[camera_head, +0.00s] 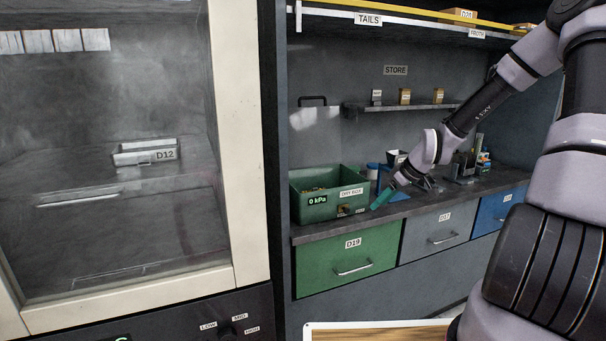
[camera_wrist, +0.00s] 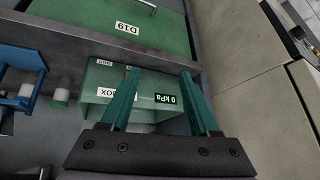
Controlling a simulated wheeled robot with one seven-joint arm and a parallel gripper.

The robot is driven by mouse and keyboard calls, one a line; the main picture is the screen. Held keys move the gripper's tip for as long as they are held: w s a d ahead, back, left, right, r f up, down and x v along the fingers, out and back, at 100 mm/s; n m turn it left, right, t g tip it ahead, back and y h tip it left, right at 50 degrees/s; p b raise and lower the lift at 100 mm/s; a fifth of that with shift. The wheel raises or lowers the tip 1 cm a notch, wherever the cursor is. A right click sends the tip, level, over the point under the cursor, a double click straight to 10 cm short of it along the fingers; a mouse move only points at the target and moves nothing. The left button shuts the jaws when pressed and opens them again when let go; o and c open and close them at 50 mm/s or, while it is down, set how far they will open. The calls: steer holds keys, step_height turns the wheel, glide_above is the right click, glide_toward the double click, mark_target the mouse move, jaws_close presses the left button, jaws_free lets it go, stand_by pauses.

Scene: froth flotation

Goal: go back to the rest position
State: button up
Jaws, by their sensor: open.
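My gripper (camera_head: 385,196) is over the dark counter in the head view, just right of the green dry box (camera_head: 315,186). In the wrist view its two teal fingers (camera_wrist: 162,98) are spread apart with nothing between the tips. The dry box (camera_wrist: 105,75) lies behind and beyond the fingers there, with its 0 kPa display showing. I cannot tell whether a finger touches the box. My arm reaches in from the right side of the head view.
The counter (camera_head: 425,203) holds a blue item (camera_head: 393,194) by my gripper and small containers further right. Below are a green drawer D19 (camera_head: 335,270), grey drawer D17 (camera_head: 450,220) and a blue drawer (camera_head: 497,210). A glass-fronted cabinet (camera_head: 245,150) stands left. A shelf (camera_head: 415,106) hangs above.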

steer(key=s+r+m+t+h, duration=0.3)
steer(key=s+r+m, duration=0.9)
steer(key=s+r, duration=1.5)
step_height(320, 180, up, 3)
steer(key=shift+s+d+r+m, duration=0.2)
steer(key=shift+s+d+m, duration=0.05)
steer(key=shift+d+m, duration=0.15)
